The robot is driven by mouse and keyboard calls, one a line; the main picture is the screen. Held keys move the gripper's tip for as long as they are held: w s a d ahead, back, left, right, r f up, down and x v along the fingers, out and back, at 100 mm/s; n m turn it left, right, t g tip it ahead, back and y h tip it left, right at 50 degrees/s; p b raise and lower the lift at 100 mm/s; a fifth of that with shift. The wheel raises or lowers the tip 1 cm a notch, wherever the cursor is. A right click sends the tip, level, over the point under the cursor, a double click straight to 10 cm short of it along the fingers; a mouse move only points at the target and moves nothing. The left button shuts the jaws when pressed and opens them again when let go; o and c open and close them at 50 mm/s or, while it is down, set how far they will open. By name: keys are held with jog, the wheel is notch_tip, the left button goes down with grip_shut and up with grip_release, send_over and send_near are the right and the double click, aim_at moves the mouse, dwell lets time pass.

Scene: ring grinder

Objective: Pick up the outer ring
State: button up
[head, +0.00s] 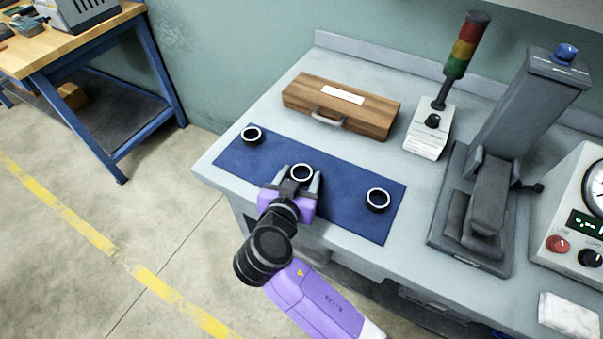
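Three dark rings with bright rims are on the blue mat (345,221): a left ring (251,135), a middle ring (301,173) and a right ring (377,200). I cannot tell from the picture which one is called the outer ring. My gripper (300,178) is over the mat's front half at the middle ring. Its two grey fingers are apart, one on each side of that ring in the picture. I cannot tell whether they touch it or how high they are. The purple gripper body hides the mat just in front.
A wooden case (341,104) with a handle lies behind the mat on the grey bench (400,262). A signal light tower (460,60), a dark grey press-like machine (490,180) and a gauge box (575,225) stand to the right. A white cloth or packet (568,317) lies at front right.

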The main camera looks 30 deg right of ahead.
jog(key=c, duration=1.1)
jog(key=shift+r, duration=0.2)
